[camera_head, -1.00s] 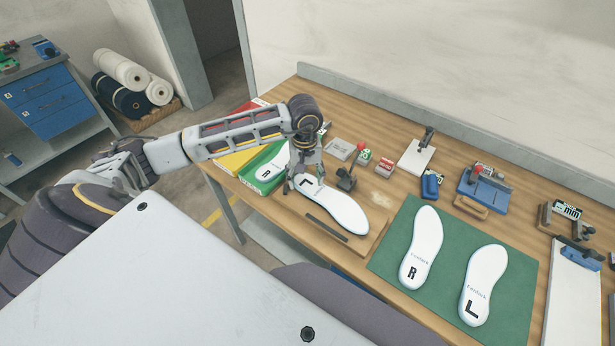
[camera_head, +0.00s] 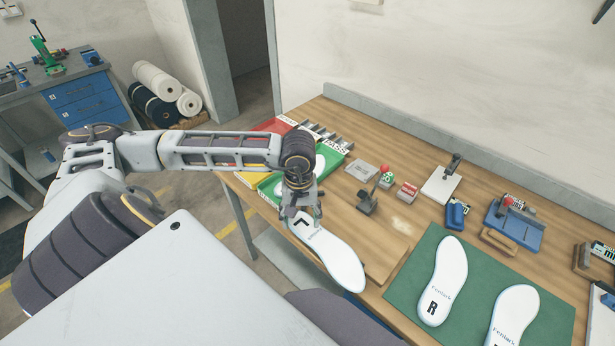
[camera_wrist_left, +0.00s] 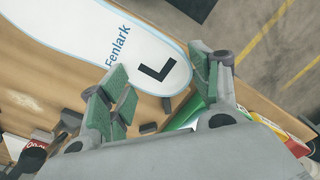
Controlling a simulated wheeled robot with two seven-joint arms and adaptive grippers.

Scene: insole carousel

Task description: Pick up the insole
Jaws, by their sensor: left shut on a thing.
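A white insole with a black L (camera_head: 335,262) is held by its heel end in my left gripper (camera_head: 303,218). Its toe end points toward the lower right and overlaps the table's front edge in the head view. In the left wrist view the insole (camera_wrist_left: 110,35) shows the word Fenlark, with its heel between the green-padded fingers of the gripper (camera_wrist_left: 160,95). Two more white insoles lie on a green mat (camera_head: 400,290): one marked R (camera_head: 442,285) and another (camera_head: 515,315) cut off by the frame. My right gripper is not in view.
A green tray (camera_head: 265,191) marked PASS, holding a white insole, stands behind my left gripper, with a red tray (camera_head: 276,125) further back. A small dark stand (camera_head: 367,203) and a red-and-white box (camera_head: 406,192) are to the right. A blue fixture (camera_head: 515,226) stands farther right.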

